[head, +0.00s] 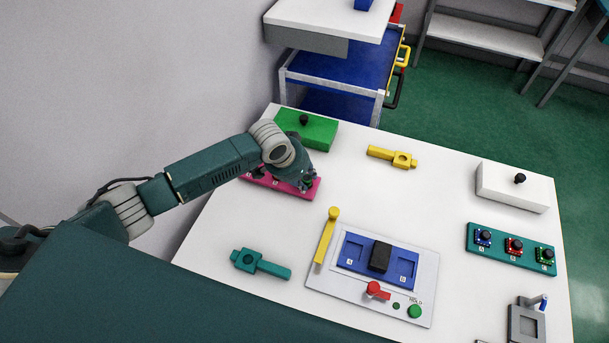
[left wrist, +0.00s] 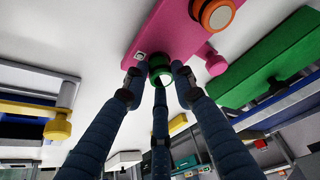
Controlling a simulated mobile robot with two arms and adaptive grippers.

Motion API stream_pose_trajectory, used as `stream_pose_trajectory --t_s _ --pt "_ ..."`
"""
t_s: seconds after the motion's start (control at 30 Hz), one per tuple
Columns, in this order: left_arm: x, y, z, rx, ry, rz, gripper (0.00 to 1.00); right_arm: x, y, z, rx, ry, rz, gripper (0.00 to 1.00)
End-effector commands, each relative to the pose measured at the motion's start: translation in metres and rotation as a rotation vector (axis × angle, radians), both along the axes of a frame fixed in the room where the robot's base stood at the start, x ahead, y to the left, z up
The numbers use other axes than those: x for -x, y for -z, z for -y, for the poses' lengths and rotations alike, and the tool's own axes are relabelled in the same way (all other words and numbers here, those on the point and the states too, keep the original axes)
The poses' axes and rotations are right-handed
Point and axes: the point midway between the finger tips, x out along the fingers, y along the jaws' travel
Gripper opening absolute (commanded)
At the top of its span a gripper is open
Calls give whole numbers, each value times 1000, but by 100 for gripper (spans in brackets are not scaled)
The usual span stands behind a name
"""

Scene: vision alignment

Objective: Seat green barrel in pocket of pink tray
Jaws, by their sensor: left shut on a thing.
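The pink tray (head: 308,192) lies at the back left of the white table, partly covered by my left arm and gripper. It also shows in the left wrist view (left wrist: 165,35), with an orange-rimmed round part (left wrist: 217,14) on it. My left gripper (head: 307,181) is over the tray's right end. My right gripper is out of view.
A green box (head: 322,131) with a black knob stands just behind the tray. A yellow part (head: 392,157), a teal part (head: 262,264) and a blue-and-white fixture (head: 350,251) lie on the table. A white box (head: 512,190) and teal tray (head: 508,249) are at right.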

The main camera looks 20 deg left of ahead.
Motion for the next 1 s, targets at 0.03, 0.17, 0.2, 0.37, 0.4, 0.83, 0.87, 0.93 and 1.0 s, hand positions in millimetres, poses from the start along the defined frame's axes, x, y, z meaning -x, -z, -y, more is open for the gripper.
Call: stream_pose_trajectory --t_s 0.03,0.17,0.2,0.37,0.4,0.83,0.87,0.93,1.0 --pt "0 1 0 0 0 0 2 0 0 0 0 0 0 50" --pt "0 1 0 0 0 0 2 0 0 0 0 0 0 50" --pt "0 1 0 0 0 0 2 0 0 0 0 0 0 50" --pt "0 1 0 0 0 0 2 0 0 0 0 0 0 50" --pt "0 1 0 0 0 0 32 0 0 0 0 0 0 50" --pt "1 -2 -1 0 0 0 48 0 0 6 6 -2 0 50" --pt "2 -4 -1 0 0 0 48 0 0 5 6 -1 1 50" --pt "4 -11 -3 0 0 1 48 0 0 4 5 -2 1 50" --pt "9 -22 -5 -1 1 2 48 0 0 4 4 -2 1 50"
